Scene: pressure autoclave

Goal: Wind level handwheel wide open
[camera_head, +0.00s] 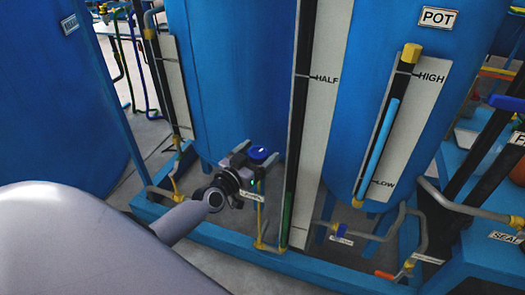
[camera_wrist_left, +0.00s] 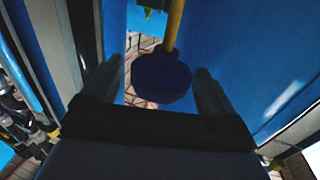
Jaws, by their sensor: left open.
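The level handwheel (camera_head: 259,153) is a small dark blue knob low in front of the middle blue tank, above a small tag (camera_head: 251,196) that seems to read LEVEL. In the left wrist view the handwheel (camera_wrist_left: 163,78) lies between two dark fingers, on the end of a yellow pipe. My left gripper (camera_head: 252,158) is open at the handwheel, and a gap shows on each side of it in the wrist view (camera_wrist_left: 157,72). Whether a finger touches it cannot be told. My right gripper is not in view.
A tall gauge board marked HALF (camera_head: 325,100) stands just right of the handwheel. The tank marked POT (camera_head: 436,50) carries a HIGH/LOW gauge (camera_head: 402,125). Another blue valve (camera_head: 339,230) sits lower right. A blue base frame (camera_head: 215,237) and pipes (camera_head: 165,192) are close by.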

